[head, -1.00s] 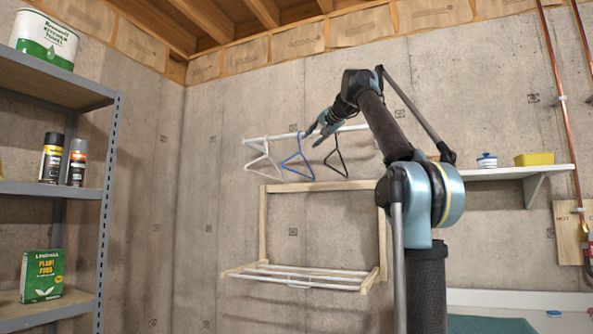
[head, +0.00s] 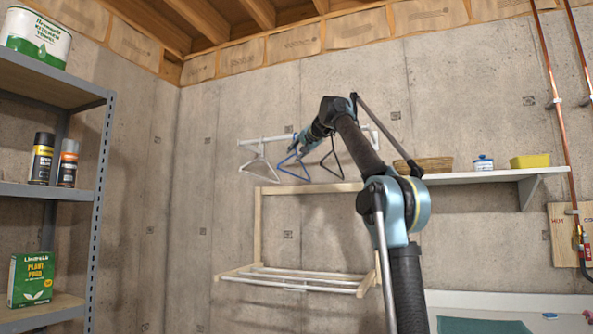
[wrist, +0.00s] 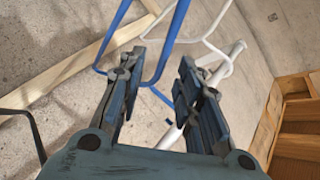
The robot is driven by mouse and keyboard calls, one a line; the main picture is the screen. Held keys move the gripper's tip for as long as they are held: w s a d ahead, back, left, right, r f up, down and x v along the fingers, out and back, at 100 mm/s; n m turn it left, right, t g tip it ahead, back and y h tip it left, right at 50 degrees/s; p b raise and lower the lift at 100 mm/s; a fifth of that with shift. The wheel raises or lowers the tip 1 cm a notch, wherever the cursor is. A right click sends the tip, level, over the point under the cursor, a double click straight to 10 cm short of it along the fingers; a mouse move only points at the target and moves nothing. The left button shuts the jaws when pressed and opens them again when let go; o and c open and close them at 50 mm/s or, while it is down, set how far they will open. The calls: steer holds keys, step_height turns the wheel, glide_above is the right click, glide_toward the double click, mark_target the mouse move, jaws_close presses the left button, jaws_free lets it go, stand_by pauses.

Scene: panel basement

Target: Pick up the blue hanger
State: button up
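The blue hanger (head: 293,170) hangs from the white rail (head: 262,139) on the concrete wall, between a white hanger (head: 258,163) and a black hanger (head: 331,158). My gripper (head: 301,139) is at the top of the blue hanger, by the rail, and partly covers it. In the wrist view my gripper (wrist: 160,62) is open, with a wide gap between its fingers. A bar of the blue hanger (wrist: 176,28) runs down into that gap, nearer the left finger. I cannot tell whether a finger touches it.
A wooden drying rack (head: 300,278) is mounted on the wall below the hangers. A white shelf (head: 480,176) with a basket, a jar and a yellow tub is to the right. A metal shelf unit (head: 98,180) stands at left. The rail's white end also shows in the wrist view.

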mark_target(296, 154)
steer(key=shift+x, duration=2.65)
steer(key=shift+s+a, duration=0.1)
steer(key=shift+a, duration=0.05)
jaws_close()
